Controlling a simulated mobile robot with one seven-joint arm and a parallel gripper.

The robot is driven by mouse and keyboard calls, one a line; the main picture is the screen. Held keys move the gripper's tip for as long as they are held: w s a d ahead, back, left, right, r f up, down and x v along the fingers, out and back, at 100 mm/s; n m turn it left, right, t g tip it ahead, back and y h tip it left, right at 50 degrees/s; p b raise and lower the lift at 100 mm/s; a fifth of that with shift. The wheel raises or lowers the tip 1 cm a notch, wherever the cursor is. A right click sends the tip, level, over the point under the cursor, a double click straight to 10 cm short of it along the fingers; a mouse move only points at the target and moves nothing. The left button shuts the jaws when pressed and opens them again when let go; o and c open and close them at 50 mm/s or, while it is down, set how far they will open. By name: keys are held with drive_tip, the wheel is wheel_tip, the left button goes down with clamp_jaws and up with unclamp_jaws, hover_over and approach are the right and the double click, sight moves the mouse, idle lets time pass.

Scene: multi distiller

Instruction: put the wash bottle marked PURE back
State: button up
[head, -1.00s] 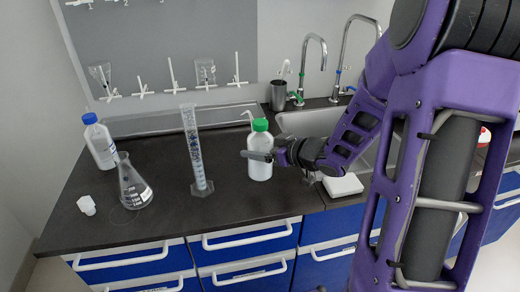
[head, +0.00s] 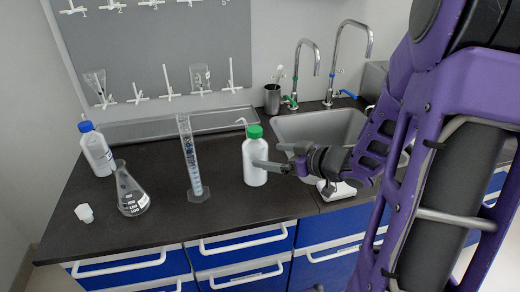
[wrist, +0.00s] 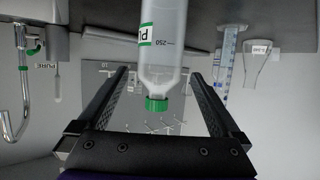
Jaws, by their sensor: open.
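The white wash bottle (head: 255,168) with a green cap and bent spout stands upright on the dark counter, left of the sink. In the wrist view, which is upside down, the bottle (wrist: 163,45) shows a partly visible green-edged label starting "PU" and a 250 mark. In the wrist view the bottle appears between the two fingers (wrist: 160,75), with visible gaps on both sides. I cannot tell how far in it sits.
A graduated cylinder (head: 192,160) stands left of the bottle. Farther left are an Erlenmeyer flask (head: 130,190), a blue-capped bottle (head: 96,150) and a small white stopper (head: 84,213). A pegboard (head: 150,50) hangs behind.

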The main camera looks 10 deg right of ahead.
drive_tip(key=p+v, duration=0.1)
drive_tip(key=v, duration=0.4)
idle(0.3)
